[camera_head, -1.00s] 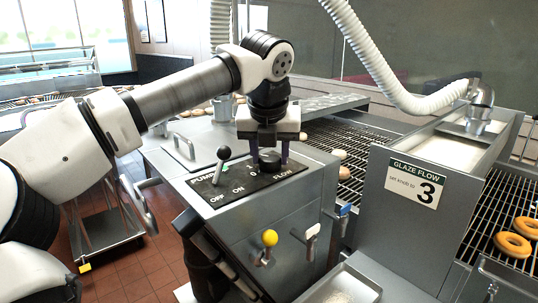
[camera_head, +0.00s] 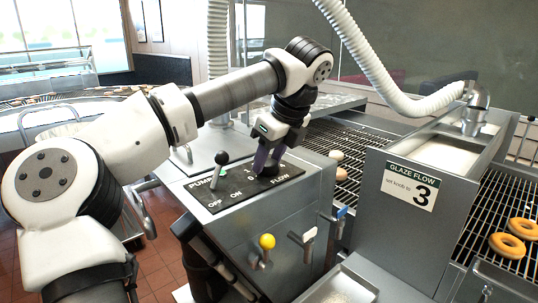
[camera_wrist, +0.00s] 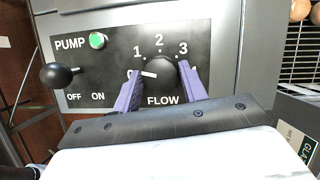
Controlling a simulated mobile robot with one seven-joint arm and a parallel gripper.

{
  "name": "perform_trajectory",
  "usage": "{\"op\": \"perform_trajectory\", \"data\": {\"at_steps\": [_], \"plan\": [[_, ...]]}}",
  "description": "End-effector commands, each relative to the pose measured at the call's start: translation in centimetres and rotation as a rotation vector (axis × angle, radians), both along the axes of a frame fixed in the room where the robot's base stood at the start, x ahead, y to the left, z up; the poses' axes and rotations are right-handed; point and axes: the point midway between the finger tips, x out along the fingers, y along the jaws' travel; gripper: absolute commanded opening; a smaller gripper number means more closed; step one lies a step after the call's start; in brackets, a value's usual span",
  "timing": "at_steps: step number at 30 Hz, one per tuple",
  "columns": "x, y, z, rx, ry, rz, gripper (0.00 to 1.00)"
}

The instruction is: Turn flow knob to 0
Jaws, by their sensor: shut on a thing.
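The flow knob is black and round with a white pointer line. It shows in the wrist view (camera_wrist: 162,78) between my purple fingers and in the head view (camera_head: 268,169) below my gripper. Its pointer aims left, toward the 0 mark, which is partly hidden by a finger. The marks 1, 2 and 3 show above the knob. My gripper (camera_wrist: 160,84) is shut on the knob from both sides, and it also shows over the panel in the head view (camera_head: 269,160). The black control panel (camera_head: 238,190) carries the FLOW label.
The pump lever with a black ball (camera_head: 221,158) stands left of the knob, near a green light (camera_wrist: 97,40). A yellow ball handle (camera_head: 267,241) sits on the front below. A sign (camera_head: 411,187) reads "GLAZE FLOW, set knob to 3". Donuts (camera_head: 507,244) lie on the right rack.

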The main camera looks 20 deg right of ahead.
Motion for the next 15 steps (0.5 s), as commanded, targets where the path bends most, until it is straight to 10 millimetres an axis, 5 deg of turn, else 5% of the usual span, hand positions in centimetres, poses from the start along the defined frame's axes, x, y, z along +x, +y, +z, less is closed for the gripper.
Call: {"op": "perform_trajectory", "data": {"at_steps": [15], "plan": [[0.08,-0.14,-0.05,-0.001,0.002,0.239,0.20]]}}
